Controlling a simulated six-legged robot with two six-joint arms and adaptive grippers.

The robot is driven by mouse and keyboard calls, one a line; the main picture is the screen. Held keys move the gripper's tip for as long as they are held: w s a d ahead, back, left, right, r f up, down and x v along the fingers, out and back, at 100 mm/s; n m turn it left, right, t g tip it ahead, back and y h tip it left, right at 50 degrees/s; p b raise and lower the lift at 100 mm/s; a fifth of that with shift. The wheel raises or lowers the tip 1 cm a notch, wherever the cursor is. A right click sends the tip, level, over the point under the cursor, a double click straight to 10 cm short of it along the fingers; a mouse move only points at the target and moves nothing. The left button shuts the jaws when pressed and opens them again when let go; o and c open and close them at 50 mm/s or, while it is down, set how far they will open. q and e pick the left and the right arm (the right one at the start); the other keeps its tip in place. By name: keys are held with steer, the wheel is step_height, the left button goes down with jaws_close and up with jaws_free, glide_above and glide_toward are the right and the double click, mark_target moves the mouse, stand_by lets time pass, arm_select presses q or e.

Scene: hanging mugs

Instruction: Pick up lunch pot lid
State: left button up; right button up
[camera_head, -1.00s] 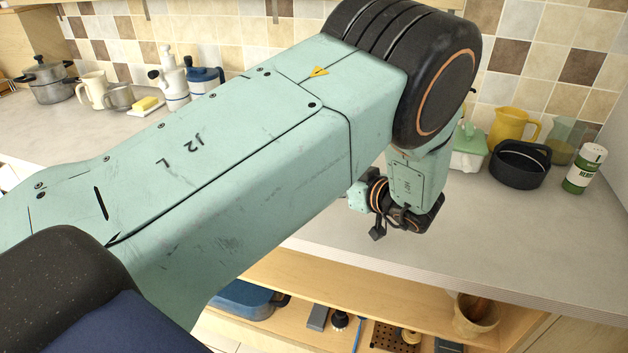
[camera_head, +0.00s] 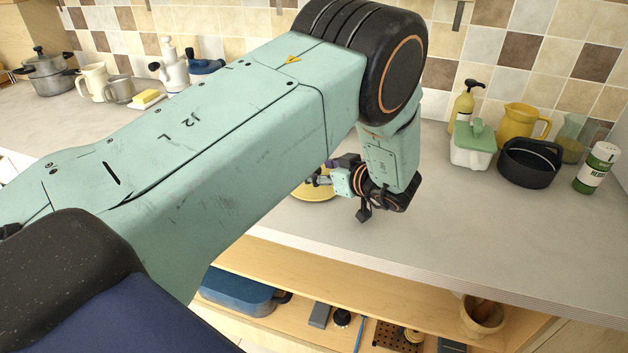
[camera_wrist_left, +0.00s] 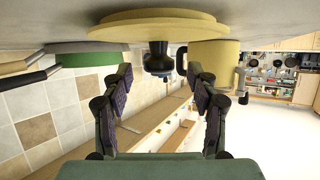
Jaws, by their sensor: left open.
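A round yellow lid (camera_wrist_left: 150,32) with a dark knob (camera_wrist_left: 158,58) lies on the counter in the left wrist view, which is upside down. My left gripper (camera_wrist_left: 160,82) is open and empty. Its two fingers point at the lid, and the knob appears between the fingertips, apart from them. My right gripper is not in view.
In the wrist view a yellow mug-like vessel (camera_wrist_left: 215,60) stands close to the lid, and a green-rimmed pan (camera_wrist_left: 85,60) is at the left. A white box with green lid (camera_head: 474,148) and black pot (camera_head: 530,163) stand right. The front right counter is clear.

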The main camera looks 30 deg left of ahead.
arm_select(q)
steer(key=shift+w+a+f, duration=0.1)
steer(key=shift+a, duration=0.05)
steer(key=shift+c, duration=0.6)
jaws_close()
